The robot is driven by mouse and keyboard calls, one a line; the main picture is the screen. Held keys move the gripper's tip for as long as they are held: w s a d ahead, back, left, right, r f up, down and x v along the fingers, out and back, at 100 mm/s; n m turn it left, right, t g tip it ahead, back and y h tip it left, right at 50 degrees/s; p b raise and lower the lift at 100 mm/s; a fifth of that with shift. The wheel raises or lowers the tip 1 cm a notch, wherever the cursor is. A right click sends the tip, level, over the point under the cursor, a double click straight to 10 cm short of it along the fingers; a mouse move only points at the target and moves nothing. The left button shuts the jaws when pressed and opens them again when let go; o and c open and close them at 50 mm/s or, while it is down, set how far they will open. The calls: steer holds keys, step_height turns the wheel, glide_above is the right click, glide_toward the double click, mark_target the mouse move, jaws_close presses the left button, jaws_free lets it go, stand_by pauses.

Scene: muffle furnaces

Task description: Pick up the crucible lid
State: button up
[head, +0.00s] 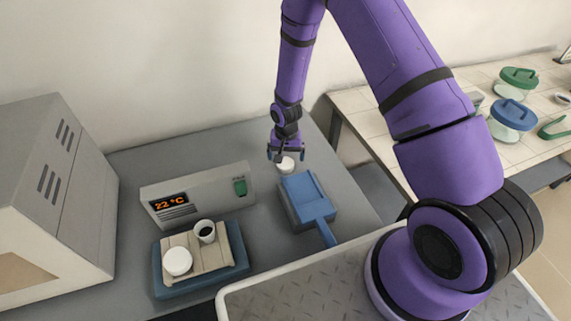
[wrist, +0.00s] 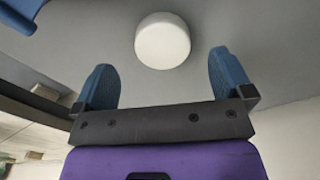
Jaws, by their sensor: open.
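A small white round piece (head: 286,167), which looks like the crucible lid, rests on the grey bench just below my gripper (head: 286,154). In the wrist view the white piece (wrist: 162,41) lies beyond the blue fingertips, roughly between them sideways and touching neither. My gripper (wrist: 164,78) is open and empty. An open white crucible with a dark inside (head: 205,231) stands on the tan board at the front. Beside it is another white round piece (head: 178,261); I cannot tell whether it is a lid or a covered crucible.
The blue base (head: 160,288) carries the tan board.

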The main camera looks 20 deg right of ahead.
mark_target(285, 163)
step_height(285, 163, down, 4)
steer(key=shift+w, duration=0.15)
steer(key=c, duration=1)
